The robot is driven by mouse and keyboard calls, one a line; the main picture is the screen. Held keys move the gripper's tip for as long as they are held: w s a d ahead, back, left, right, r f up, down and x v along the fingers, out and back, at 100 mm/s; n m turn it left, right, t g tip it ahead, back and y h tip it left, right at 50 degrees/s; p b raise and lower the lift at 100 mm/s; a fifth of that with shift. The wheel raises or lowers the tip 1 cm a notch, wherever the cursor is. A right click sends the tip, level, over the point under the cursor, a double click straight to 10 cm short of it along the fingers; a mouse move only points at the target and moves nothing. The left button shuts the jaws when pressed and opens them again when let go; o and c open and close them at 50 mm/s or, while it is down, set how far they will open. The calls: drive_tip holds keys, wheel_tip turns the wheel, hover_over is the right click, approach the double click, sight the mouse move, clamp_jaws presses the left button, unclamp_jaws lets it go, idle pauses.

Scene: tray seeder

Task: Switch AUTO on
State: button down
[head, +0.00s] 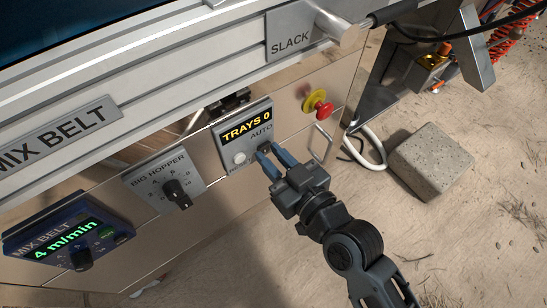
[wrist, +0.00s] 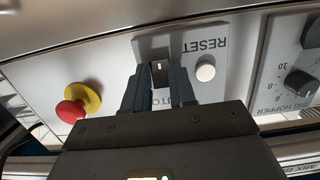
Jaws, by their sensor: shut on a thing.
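The AUTO switch is a dark knob (wrist: 160,66) with a pale mark on a grey panel (wrist: 148,45), which appears upside down in the wrist view. In the head view the panel (head: 226,139) has a display reading "TRAYS 0". My gripper (head: 270,153) reaches it from the lower right, its blue-grey fingers at the knob. In the wrist view my gripper (wrist: 159,75) has one finger on each side of the knob and is shut on it. The fingers cover part of the AUTO label. The switch's setting cannot be read clearly.
A white RESET button (wrist: 205,71) sits close beside the switch. A red emergency stop (head: 323,108) on a yellow base is to the right. The BIG HOPPER dial (head: 176,192) and MIX BELT unit (head: 65,233) are to the left. A concrete block (head: 430,160) lies on the ground.

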drive_tip(key=c, duration=0.9)
unclamp_jaws()
drive_tip(key=shift+s, duration=0.1)
drive_tip(key=p+v, duration=0.1)
drive_tip(key=v, duration=0.6)
drive_tip(key=shift+s+d, duration=0.2)
drive_tip(key=shift+s, duration=0.05)
